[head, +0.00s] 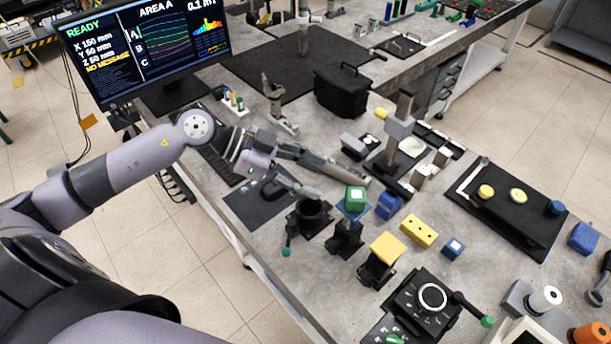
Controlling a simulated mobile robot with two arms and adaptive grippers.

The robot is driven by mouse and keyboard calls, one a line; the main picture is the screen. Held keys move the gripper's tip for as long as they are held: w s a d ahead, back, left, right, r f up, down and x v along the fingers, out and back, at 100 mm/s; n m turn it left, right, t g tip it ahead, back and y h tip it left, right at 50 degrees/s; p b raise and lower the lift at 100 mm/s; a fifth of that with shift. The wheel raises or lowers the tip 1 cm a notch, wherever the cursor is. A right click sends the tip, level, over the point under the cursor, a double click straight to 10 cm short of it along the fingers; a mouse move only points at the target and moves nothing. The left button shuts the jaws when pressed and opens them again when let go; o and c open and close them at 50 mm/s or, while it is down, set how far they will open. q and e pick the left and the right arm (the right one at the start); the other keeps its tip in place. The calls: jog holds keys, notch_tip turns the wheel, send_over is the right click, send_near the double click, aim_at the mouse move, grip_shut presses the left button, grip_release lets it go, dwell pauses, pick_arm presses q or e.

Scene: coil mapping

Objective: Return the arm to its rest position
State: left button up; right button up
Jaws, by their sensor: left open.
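My left arm (125,172) reaches in from the left, over the near-left edge of the grey workbench (270,245). Its lilac and dark links end at my left gripper (343,190), which is above the bench near a black cylindrical holder (311,214) and a green-topped block (355,198). The two grey fingers are spread apart, and no object shows between them. I cannot tell whether the fingertips touch anything. My right gripper is not in view.
A monitor (150,45) stands behind my arm, with a keyboard (213,158) partly hidden below. A yellow-topped block (387,248), a yellow brick (419,231), a blue cube (453,248) and a black control box (425,303) crowd the front. A black case (342,92) stands farther back.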

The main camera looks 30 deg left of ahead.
pick_arm(q)
jog(key=shift+s+a+r, duration=0.15)
jog(key=shift+a+r, duration=0.1)
jog(key=shift+a, duration=0.1)
dwell(0.3)
